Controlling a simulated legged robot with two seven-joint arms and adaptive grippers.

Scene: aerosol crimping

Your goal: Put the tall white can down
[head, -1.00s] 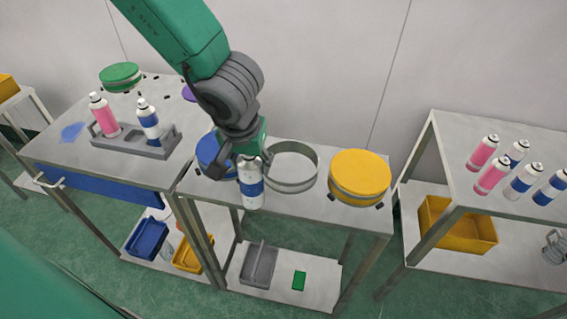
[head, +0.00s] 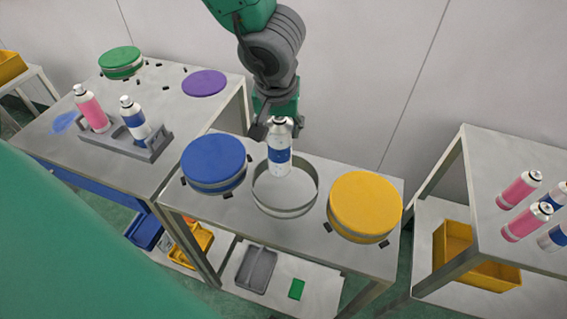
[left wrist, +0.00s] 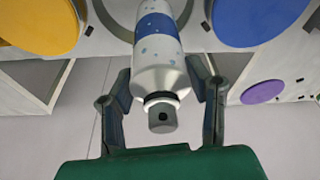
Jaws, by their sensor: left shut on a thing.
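The tall white can (head: 280,148) has a blue band and a dark cap. My left gripper (head: 279,122) is shut on its upper part and holds it nearly upright. In the head view the can's lower end is over the open round metal ring (head: 285,196) on the middle table; whether it touches the surface inside cannot be told. In the left wrist view the can (left wrist: 158,55) lies between the two fingers (left wrist: 160,88), cap towards the palm. My right gripper is not in view.
A blue-lidded drum (head: 213,162) stands left of the ring and a yellow-lidded one (head: 365,206) right of it. A grey holder (head: 127,142) with a pink can (head: 91,108) and a blue-and-white can (head: 134,117) is on the left table. Several cans stand on the right table (head: 490,190).

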